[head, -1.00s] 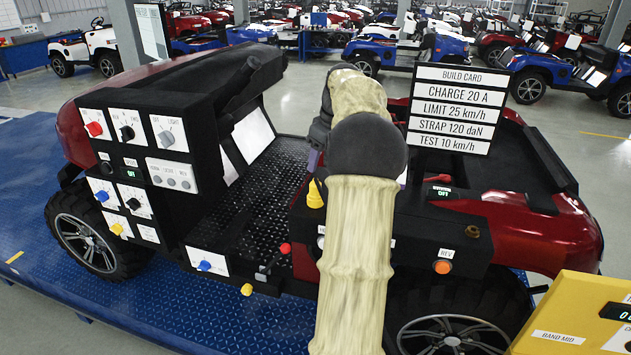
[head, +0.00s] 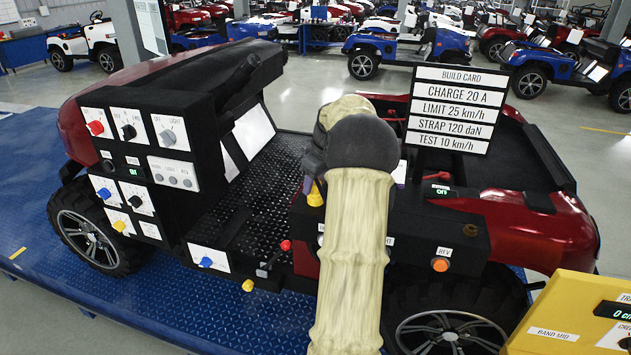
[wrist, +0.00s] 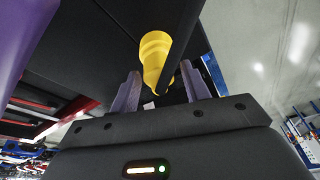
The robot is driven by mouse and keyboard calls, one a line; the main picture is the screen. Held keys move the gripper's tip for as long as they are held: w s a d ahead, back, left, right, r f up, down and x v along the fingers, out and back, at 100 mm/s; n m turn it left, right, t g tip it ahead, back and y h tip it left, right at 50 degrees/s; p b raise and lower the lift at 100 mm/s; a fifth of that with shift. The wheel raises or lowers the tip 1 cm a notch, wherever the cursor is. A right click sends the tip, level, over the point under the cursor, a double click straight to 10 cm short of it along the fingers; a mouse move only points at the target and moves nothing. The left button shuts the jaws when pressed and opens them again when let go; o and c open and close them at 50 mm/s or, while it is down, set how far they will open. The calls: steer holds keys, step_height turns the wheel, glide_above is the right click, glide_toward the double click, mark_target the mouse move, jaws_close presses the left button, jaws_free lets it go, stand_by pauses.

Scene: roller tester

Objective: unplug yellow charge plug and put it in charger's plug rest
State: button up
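The yellow charge plug (head: 315,196) shows as a small yellow cone at the dark side panel of the red vehicle, just left of my arm. In the wrist view the yellow plug (wrist: 156,58) stands between the two purple-grey fingers of my gripper (wrist: 162,88). The fingers are spread, with a gap visible on the right side of the plug; contact on the left is unclear. A dark bar or cable crosses in front of the plug. In the head view my arm hides most of the gripper. I cannot make out the charger's plug rest.
The red vehicle's control panel (head: 140,165) with coloured knobs is at left. A build card (head: 450,110) stands behind my arm at right. A yellow console (head: 560,305) is at lower right. The blue platform deck (head: 190,310) is bare at front left.

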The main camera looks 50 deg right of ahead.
jaws_close()
steer(key=shift+r+p, duration=0.55)
steer(key=shift+r, duration=0.15)
stand_by(0.5)
steer(key=c, duration=0.6)
jaws_free()
jaws_close()
steer(key=shift+r+p, duration=1.45)
steer(key=shift+r, duration=0.1)
